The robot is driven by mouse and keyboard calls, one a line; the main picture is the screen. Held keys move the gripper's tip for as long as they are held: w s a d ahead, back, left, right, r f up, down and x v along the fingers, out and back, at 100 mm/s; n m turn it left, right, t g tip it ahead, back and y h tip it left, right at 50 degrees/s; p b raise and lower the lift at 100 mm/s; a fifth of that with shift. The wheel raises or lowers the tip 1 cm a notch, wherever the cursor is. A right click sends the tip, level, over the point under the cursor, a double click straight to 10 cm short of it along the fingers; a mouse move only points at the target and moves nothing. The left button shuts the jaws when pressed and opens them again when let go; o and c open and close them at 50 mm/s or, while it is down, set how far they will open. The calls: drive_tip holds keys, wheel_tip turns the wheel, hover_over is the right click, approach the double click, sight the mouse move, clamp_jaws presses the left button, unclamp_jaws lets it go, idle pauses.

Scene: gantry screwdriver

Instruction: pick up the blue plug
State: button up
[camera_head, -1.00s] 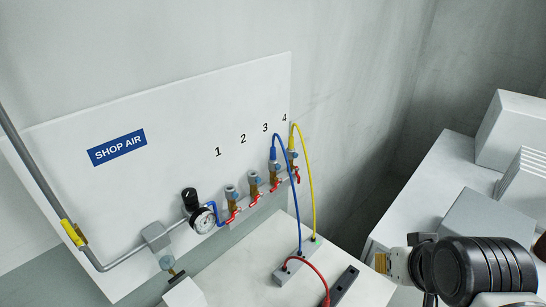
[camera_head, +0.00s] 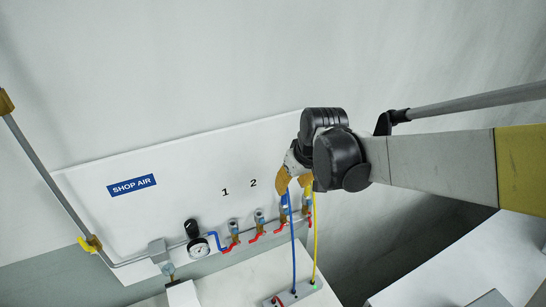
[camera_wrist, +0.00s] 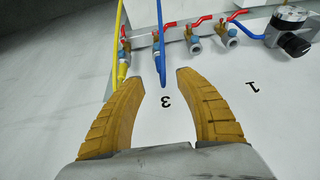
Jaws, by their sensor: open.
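The blue plug (camera_head: 284,197) is at outlet 3 on the wall manifold, with its blue hose (camera_head: 293,250) hanging down to a grey block. My gripper (camera_head: 294,187) is open in front of the panel, over the top of outlets 3 and 4. The wrist view shows its two fingers (camera_wrist: 161,80) spread apart, with no clear contact on the plug. My gripper partly hides the plug in the head view.
A yellow hose (camera_head: 315,240) at outlet 4 runs close beside the blue one. Red valve handles (camera_wrist: 242,13) stick out below the outlets. The gauge (camera_head: 199,248) and the free outlets 1 and 2 are to the left. The SHOP AIR panel (camera_head: 200,165) stands behind.

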sight(285, 196)
drive_tip(key=x, duration=0.2)
drive_tip(key=b+x, duration=0.1)
drive_tip(key=x, duration=0.1)
drive_tip(key=shift+a+f, duration=0.25)
drive_tip(key=x, duration=0.3)
drive_tip(key=b+x, duration=0.1)
drive_tip(key=x, duration=0.2)
drive_tip(key=shift+w+d+r, duration=0.1)
drive_tip(key=shift+w+d, duration=0.05)
drive_tip(key=shift+w, duration=0.2)
drive_tip(key=shift+r, duration=0.1)
clamp_jaws()
